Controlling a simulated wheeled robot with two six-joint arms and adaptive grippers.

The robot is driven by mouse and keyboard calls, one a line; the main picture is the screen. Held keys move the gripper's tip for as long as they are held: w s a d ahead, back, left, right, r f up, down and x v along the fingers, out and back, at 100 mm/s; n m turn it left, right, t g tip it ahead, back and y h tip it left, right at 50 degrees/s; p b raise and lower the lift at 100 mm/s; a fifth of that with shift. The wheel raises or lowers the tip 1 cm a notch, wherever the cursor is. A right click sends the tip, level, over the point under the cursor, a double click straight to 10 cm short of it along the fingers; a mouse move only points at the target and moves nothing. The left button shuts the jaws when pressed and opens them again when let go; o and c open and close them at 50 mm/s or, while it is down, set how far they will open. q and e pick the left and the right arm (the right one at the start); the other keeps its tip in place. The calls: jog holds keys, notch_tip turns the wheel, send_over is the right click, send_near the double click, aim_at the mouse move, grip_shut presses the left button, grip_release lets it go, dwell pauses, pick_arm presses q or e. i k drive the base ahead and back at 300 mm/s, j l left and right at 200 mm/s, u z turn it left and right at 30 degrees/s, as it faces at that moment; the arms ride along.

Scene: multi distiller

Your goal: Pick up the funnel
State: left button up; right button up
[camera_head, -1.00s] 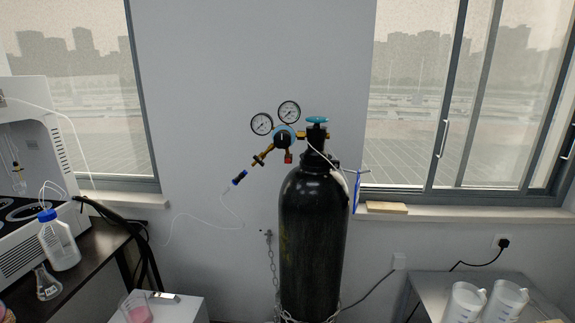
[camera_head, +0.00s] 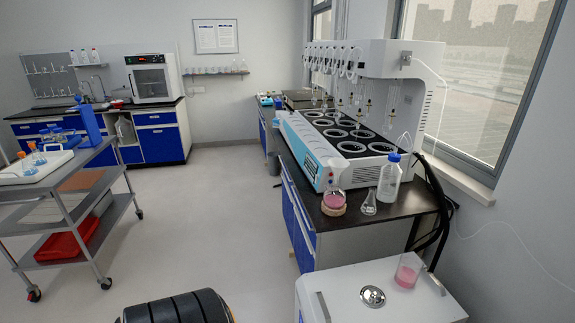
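I cannot make out a funnel for certain in the head view. Small glassware on the far wall shelf and on the cart is too small to tell apart. Neither of my grippers is in view.
A multi distiller (camera_head: 322,162) stands on a dark-topped bench (camera_head: 408,204) with a blue-capped bottle (camera_head: 389,183) and flasks. A white box (camera_head: 335,284) at front right bears a pink-filled beaker (camera_head: 408,272). A metal cart (camera_head: 92,175) stands left. The floor (camera_head: 215,215) between is clear.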

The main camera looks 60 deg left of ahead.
aim_at(338, 165)
jog(key=u, duration=1.45)
